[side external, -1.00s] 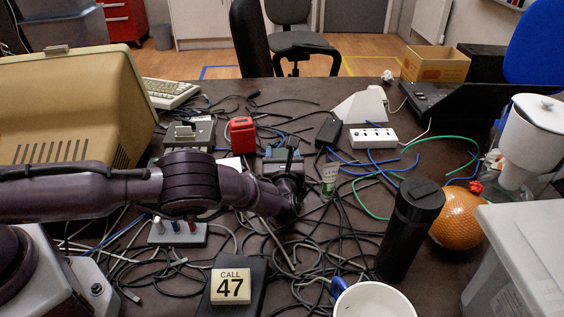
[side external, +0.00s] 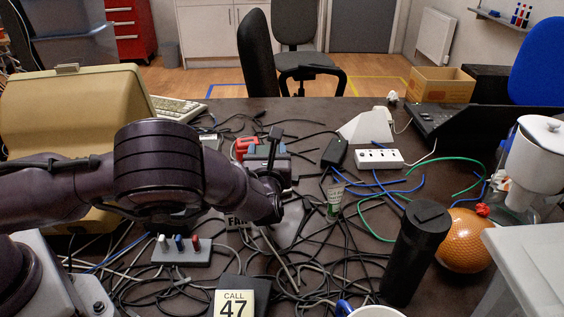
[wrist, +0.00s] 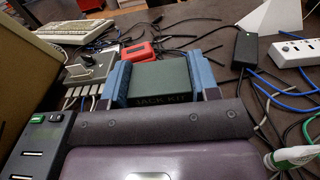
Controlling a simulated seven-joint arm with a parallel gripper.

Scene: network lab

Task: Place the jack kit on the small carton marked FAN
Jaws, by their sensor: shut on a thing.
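The jack kit (wrist: 158,82), a dark green box lettered JACK KIT, sits between the blue fingers of my gripper (wrist: 161,76) in the wrist view. The gripper is shut on it. In the side view my gripper (side external: 268,152) is held above the table, beyond my dark forearm, and the kit is hard to make out there. The small carton marked FAN (side external: 236,222) shows only as a lettered strip just below my arm; the rest of it is hidden behind the arm. I cannot make the carton out in the wrist view.
A red device (side external: 244,147) is behind the gripper. A coloured-switch block (side external: 181,250), tangled cables, a green-and-white tube (side external: 335,198), a white power strip (side external: 379,159), a black bottle (side external: 412,255) and an orange ball (side external: 461,240) crowd the table. A beige monitor (side external: 75,110) stands left.

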